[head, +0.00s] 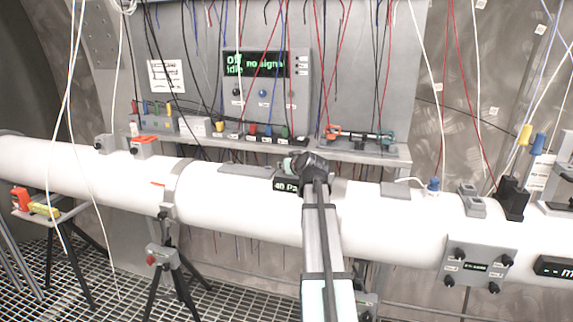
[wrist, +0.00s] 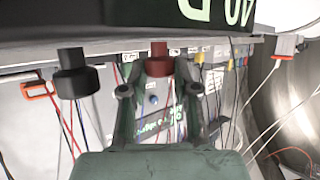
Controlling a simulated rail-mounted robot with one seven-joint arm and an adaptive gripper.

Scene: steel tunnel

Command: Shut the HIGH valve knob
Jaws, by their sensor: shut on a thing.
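In the wrist view, which is upside down, a red knob (wrist: 158,50) sticks out of a dark box with a green "40 P" display (wrist: 215,12). My gripper (wrist: 160,72) is shut on the red knob, one finger on each side. A black knob (wrist: 77,75) stands on the same box to the left, apart from the fingers. No HIGH label is readable on either knob. In the head view the "40 Pa" display (head: 286,186) sits on the white pipe, partly covered by my arm; the knobs and fingertips cannot be made out there.
The white pipe (head: 240,205) crosses the head view. A knobbed grey box (head: 478,265) hangs on it at right. A shelf (head: 225,143) behind carries connectors below a panel reading "no signal" (head: 265,63). Many thin cables hang around, and tripods (head: 175,275) stand below.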

